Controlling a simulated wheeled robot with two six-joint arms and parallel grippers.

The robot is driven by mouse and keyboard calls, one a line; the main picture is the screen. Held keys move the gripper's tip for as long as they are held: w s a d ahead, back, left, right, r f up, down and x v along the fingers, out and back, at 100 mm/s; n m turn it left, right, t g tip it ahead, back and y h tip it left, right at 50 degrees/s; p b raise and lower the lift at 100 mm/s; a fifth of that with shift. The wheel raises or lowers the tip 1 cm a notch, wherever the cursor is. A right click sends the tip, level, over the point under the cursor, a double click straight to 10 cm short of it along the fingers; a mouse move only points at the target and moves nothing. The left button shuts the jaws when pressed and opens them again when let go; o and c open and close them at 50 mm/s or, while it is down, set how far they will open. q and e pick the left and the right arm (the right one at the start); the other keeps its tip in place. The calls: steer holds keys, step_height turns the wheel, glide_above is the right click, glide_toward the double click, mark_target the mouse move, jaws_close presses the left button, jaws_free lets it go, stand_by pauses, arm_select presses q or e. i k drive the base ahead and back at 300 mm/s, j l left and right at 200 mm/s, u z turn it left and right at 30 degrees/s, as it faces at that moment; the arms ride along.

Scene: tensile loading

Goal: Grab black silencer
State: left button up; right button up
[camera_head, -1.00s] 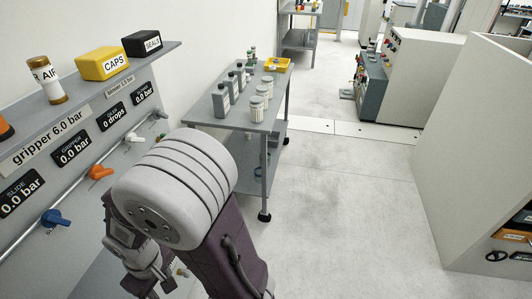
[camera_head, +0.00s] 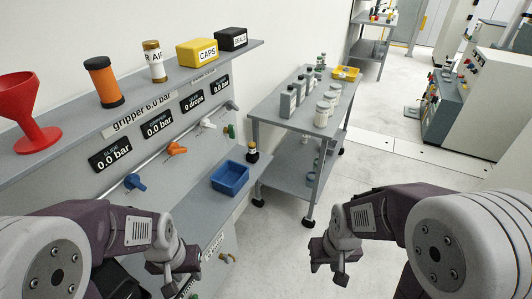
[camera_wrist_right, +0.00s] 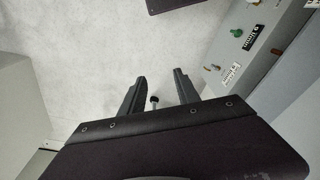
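A small dark fitting with a brass-coloured part (camera_head: 252,152) stands at the far end of the lower ledge, just past the blue bin; it may be the black silencer, but it is too small to be sure. My right gripper (camera_head: 328,264) is over the floor, to the right of the bench and well apart from that fitting. In the right wrist view, its two fingers (camera_wrist_right: 160,90) are spread with bare floor beyond. A small bolt-like thing (camera_wrist_right: 154,101) shows between them. My left gripper (camera_head: 172,275) is low beside the bench front; its finger gap is unclear.
A blue bin (camera_head: 230,178) sits on the lower ledge. The upper shelf holds a red funnel (camera_head: 30,115), an orange cylinder (camera_head: 104,82), a yellow CAPS box (camera_head: 197,53) and a black SEALS box (camera_head: 231,39). A grey cart (camera_head: 268,108) with bottles stands beyond.

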mark_target(252, 145)
steer(key=i+l+u, duration=0.2)
steer(key=i+u, duration=0.25)
steer(key=i+l+u, duration=0.7)
steer(key=u, duration=0.2)
steer(key=i+l+u, duration=0.2)
steer(key=l+u, duration=0.25)
steer(key=l, duration=0.2)
